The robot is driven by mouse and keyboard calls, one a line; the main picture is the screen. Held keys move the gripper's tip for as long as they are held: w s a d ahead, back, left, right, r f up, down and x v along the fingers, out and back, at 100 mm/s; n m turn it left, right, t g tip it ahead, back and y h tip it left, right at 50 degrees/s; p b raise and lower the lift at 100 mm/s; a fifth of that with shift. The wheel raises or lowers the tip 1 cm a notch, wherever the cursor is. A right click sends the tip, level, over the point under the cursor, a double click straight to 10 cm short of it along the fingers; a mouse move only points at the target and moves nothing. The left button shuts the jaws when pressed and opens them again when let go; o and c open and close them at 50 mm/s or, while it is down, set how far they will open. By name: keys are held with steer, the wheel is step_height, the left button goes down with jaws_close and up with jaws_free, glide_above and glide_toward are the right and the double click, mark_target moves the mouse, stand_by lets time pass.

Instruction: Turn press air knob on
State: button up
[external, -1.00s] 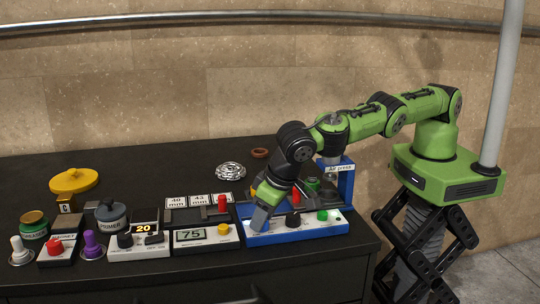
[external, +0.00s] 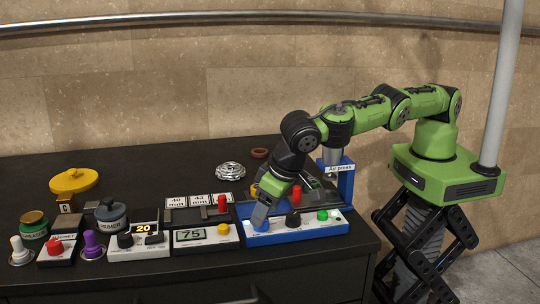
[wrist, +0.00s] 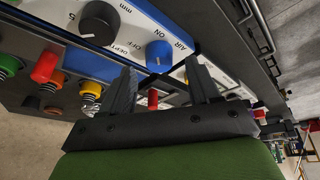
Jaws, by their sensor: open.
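The air press is a blue-framed unit with a white front panel (external: 325,227) at the right end of the bench. In the wrist view, its blue air knob (wrist: 158,52) sits on the panel beside the printed words "AIR" and "ON". My gripper (wrist: 160,65) is open, with one finger on each side of the knob's direction and the knob at or just past the fingertips. I cannot tell whether the fingers touch it. In the external view, my gripper (external: 262,220) points down at the left end of the panel and mostly hides the knob.
A black knob (external: 293,220) and a green button (external: 322,215) share the panel.

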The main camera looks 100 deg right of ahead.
steer(key=p+v, duration=0.2)
steer(key=v, duration=1.1)
steer(key=shift+r, duration=0.2)
steer(key=shift+s, duration=0.1)
steer(key=shift+c, duration=0.2)
steer(key=shift+d, duration=0.2)
steer(key=shift+c, duration=1.1)
steer(key=s+d+n+t+y+b, duration=0.2)
steer(key=d+n+y, duration=0.1)
steer(key=d+n, duration=0.1)
steer(key=x, duration=1.6)
steer(key=shift+s+f, duration=0.15)
steer(key=shift+s, duration=0.25)
steer(key=shift+c, duration=0.2)
